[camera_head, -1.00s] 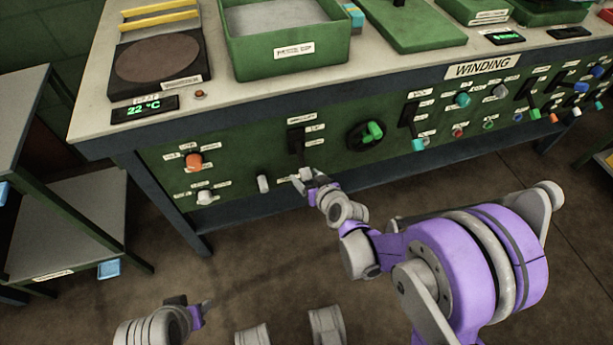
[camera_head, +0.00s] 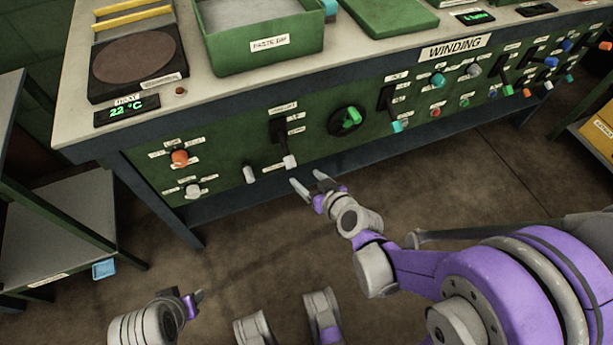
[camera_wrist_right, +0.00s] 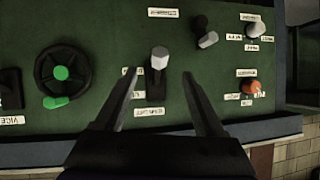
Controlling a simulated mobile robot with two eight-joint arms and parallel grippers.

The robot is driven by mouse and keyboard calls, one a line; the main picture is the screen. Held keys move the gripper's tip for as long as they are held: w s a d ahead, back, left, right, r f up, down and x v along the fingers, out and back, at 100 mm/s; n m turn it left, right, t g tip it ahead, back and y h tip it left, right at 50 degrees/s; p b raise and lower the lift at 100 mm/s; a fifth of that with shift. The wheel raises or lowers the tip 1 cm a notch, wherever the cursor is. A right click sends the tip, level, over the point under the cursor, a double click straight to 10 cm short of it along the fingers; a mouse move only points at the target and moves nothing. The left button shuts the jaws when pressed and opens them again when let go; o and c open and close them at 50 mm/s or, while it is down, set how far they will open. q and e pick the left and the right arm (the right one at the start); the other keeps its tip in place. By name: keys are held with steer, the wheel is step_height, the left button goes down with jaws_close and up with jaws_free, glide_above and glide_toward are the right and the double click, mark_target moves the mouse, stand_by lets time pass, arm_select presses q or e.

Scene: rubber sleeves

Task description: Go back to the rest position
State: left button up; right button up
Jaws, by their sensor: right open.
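My right gripper (camera_head: 311,184) is open and empty in the head view, in front of the lower edge of the green panel. A lever with a white tip (camera_head: 289,162) points down on the panel, just left of and apart from its fingers. In the right wrist view the open fingers (camera_wrist_right: 159,75) spread either side of that lever (camera_wrist_right: 159,57), with nothing held between them. My left gripper (camera_head: 195,299) is low at the left over the floor; whether its jaws are open cannot be made out.
The workbench (camera_head: 225,105) carries a green tray (camera_head: 262,58) and a round brown plate (camera_head: 133,57). Its panel has a green-handled wheel (camera_head: 347,119), an orange knob (camera_head: 180,157) and several switches. A side shelf (camera_head: 55,225) stands left. Floor between is clear.

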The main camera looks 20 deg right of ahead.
stand_by(0.7)
steer(key=s+d+r+g+h, duration=0.2)
steer(key=s+g, duration=0.6)
steer(key=s, duration=1.2)
arm_select(q)
step_height(320, 180, up, 26)
steer(key=w+t+p, duration=0.1)
steer(key=p, duration=2.1)
steer(key=shift+f+p, duration=0.15)
steer(key=shift+p, duration=0.15)
arm_select(e)
step_height(320, 180, up, 25)
steer(key=w+t, duration=0.1)
steer(key=w, duration=0.1)
steer(key=shift+a+r+m, duration=0.2)
steer(key=shift+a+m, duration=0.05)
steer(key=shift+m, duration=0.05)
steer(key=shift+s, duration=0.15)
arm_select(q)
steer(key=shift+f, duration=0.1)
